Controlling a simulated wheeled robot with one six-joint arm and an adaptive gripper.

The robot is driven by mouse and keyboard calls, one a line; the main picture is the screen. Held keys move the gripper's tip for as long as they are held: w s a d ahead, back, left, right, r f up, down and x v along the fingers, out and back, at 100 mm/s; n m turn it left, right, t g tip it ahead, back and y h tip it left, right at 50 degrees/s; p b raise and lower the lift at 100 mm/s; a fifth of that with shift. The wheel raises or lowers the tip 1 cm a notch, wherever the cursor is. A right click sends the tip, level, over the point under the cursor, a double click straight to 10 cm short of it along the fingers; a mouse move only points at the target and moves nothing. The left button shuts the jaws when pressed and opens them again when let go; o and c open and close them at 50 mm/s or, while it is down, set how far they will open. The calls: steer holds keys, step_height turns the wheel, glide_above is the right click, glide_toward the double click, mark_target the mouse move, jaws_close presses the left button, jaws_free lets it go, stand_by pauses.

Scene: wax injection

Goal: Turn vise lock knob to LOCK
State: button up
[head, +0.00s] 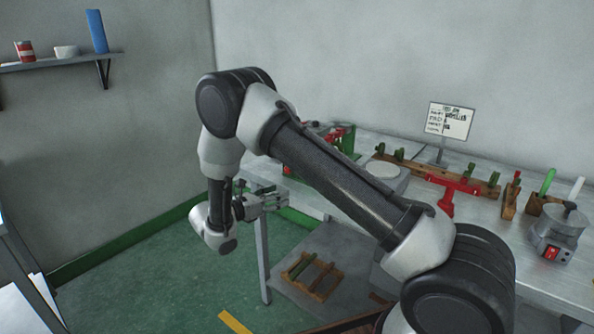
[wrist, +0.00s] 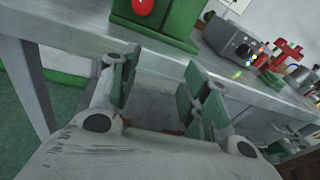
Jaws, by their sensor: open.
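My gripper (head: 278,198) is open and empty beside the left end of the workbench, partly behind my arm. In the wrist view its two green-padded fingers (wrist: 163,92) are spread apart with nothing between them, in front of the bench edge. A green machine body (wrist: 160,22) with a red round part (wrist: 142,6) stands on the bench beyond the fingers, cut off by the top of the picture. In the head view a green and red device (head: 342,132) shows partly behind my arm. I cannot tell which part is the vise lock knob, or its setting.
The metal workbench (head: 480,225) holds a red stand (head: 447,192), a wooden rack (head: 425,172) with green pieces, a sign (head: 450,121) and a grey pot (head: 560,228). A grey box (wrist: 232,42) with lights stands right of the green machine. A wooden tray (head: 312,276) lies below the bench.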

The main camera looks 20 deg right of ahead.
steer(key=w+a+r+n+t, duration=0.2)
steer(key=w+r, duration=0.1)
steer(key=r, duration=0.1)
steer(key=shift+t, duration=0.3)
steer(key=x, duration=0.7)
steer(key=shift+w+d+r, duration=0.2)
steer(key=shift+w+d, duration=0.1)
steer(key=shift+c, duration=0.5)
jaws_close()
